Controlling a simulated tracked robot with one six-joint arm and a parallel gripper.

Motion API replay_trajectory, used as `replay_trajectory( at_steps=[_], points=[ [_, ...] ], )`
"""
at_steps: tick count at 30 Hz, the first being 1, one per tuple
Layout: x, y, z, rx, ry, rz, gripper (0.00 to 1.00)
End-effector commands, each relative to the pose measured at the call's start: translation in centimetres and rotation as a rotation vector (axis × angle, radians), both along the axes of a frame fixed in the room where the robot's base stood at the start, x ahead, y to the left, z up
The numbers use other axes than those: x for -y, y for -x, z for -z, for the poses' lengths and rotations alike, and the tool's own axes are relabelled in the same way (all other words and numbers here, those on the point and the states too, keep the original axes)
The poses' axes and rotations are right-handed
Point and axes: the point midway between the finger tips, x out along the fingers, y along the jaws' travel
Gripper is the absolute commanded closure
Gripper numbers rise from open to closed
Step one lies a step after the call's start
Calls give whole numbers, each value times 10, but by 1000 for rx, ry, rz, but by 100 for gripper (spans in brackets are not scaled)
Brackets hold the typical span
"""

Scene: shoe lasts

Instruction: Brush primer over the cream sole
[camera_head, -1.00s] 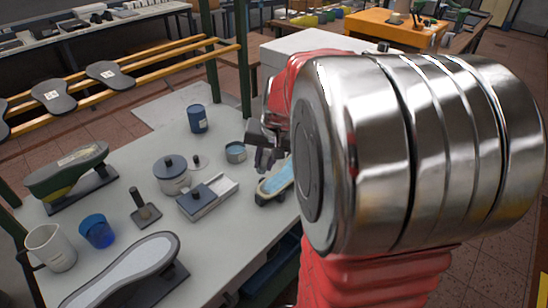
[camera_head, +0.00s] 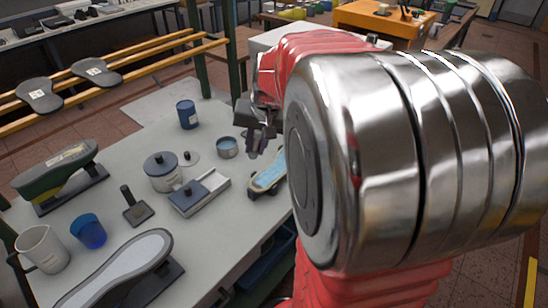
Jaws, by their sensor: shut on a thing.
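A sole with a cream rim and a blue-coloured top face (camera_head: 268,174) lies on the bench, on a dark support. The big metal arm joint in front stands close to its right end. My gripper (camera_head: 258,145) is dark and small in view, just above and behind this sole. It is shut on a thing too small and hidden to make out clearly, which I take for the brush. An open grey tin (camera_head: 228,147) with blue liquid stands just left of the gripper. I cannot tell whether the held thing touches the sole.
The bench (camera_head: 130,160) also bears a lidded pot (camera_head: 161,175), a small box (camera_head: 190,199), a blue can (camera_head: 187,114), a blue cup (camera_head: 89,232), a white mug (camera_head: 42,250), a green shoe form (camera_head: 62,170) and a large pale sole (camera_head: 125,265). My arm hides the bench's right side.

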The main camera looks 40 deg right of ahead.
Motion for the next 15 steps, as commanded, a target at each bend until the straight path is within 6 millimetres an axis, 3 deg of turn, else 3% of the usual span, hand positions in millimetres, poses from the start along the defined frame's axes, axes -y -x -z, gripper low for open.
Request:
replay_trajectory(
  at_steps=[15],
  points=[
    [-8, 4, 4, 31, 19, 4, 100]
  ],
)
